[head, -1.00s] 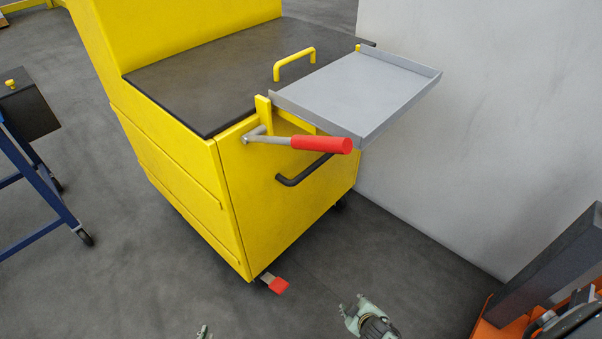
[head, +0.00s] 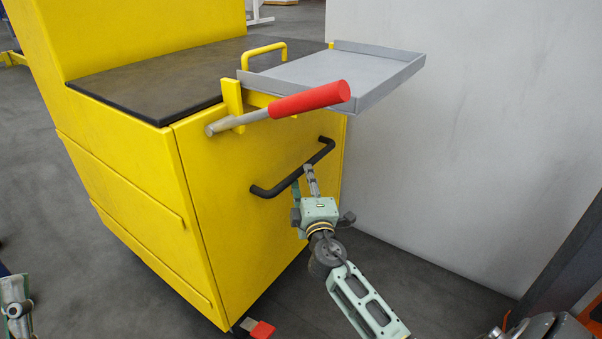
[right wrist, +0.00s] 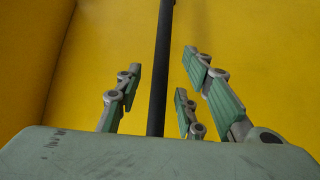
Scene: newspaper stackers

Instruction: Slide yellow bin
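The yellow bin (head: 235,195) stands ahead in the head view, with a black top. A black bar handle (head: 268,190) is fixed on its near face. In the right wrist view the black handle bar (right wrist: 164,60) runs between the spread fingers of the right gripper (right wrist: 160,95), with gaps on both sides. My left gripper (head: 15,285) shows only partly at the lower left edge; its fingers are not clear.
A red-gripped lever (head: 310,98) and a grey tray (head: 340,75) jut out above the handle. A red pedal (head: 262,329) sits at the bin's foot. A grey wall (head: 430,150) stands close on the right. A dark post with orange parts is at far right.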

